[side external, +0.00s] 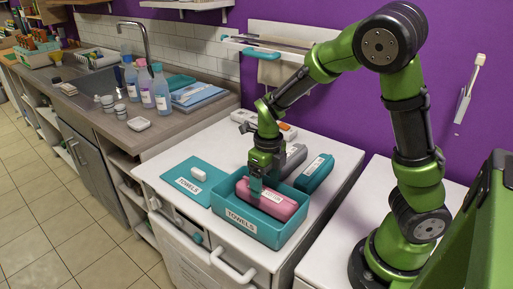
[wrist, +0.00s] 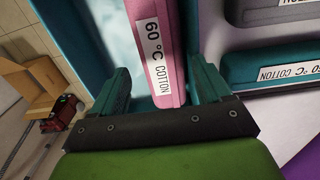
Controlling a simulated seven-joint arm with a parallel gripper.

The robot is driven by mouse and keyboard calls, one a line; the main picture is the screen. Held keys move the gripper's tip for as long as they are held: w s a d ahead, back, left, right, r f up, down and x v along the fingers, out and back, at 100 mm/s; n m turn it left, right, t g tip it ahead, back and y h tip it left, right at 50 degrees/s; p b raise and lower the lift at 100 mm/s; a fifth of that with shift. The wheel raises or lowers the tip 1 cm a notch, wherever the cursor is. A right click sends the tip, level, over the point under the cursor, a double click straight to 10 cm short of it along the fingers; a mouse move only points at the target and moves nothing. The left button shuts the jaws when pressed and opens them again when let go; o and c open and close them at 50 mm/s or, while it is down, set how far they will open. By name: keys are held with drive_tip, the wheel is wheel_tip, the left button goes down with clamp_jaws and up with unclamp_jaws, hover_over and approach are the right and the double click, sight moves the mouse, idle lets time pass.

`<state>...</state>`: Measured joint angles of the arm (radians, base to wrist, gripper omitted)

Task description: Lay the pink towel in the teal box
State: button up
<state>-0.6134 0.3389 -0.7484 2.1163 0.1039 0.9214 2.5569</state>
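The pink towel (side external: 278,205) is a rolled or folded block with a white "60 °C COTTON" label, also in the wrist view (wrist: 168,85). In the side view it lies lengthwise within the outline of the teal box (side external: 262,234), its top above the rim. Whether it rests on the box floor is hidden. My gripper (side external: 257,186) is low over the towel's left part. In the wrist view the gripper fingers (wrist: 160,92) are apart, one on each side of the towel. A gap shows at the left finger; the right finger is very close to or touching it.
A teal lid (side external: 187,187) with a white handle lies left of the box. A grey towel (side external: 295,156) and a teal towel (side external: 315,173) lie behind the box. A sink counter with bottles (side external: 146,86) is at the left.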

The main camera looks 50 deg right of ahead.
sight(267, 192)
drive_tip(key=shift+s+a+f, duration=0.15)
drive_tip(key=shift+s+f, duration=0.2)
drive_tip(key=shift+f, duration=0.2)
drive_tip(key=shift+r, duration=0.15)
wheel_tip(267, 192, up, 12)
drive_tip(key=s+a+r+n+t+y, duration=0.1)
drive_tip(key=s+n, duration=0.4)
drive_tip(key=n, duration=1.1)
drive_tip(key=s+a+r+n+t, duration=0.3)
drive_tip(key=s+r+n+t, duration=0.1)
drive_tip(key=n, duration=1.2)
drive_tip(key=shift+s+a+r+t+y, duration=0.15)
drive_tip(key=shift+s+r+t+y, duration=0.35)
drive_tip(key=shift+t, duration=0.5)
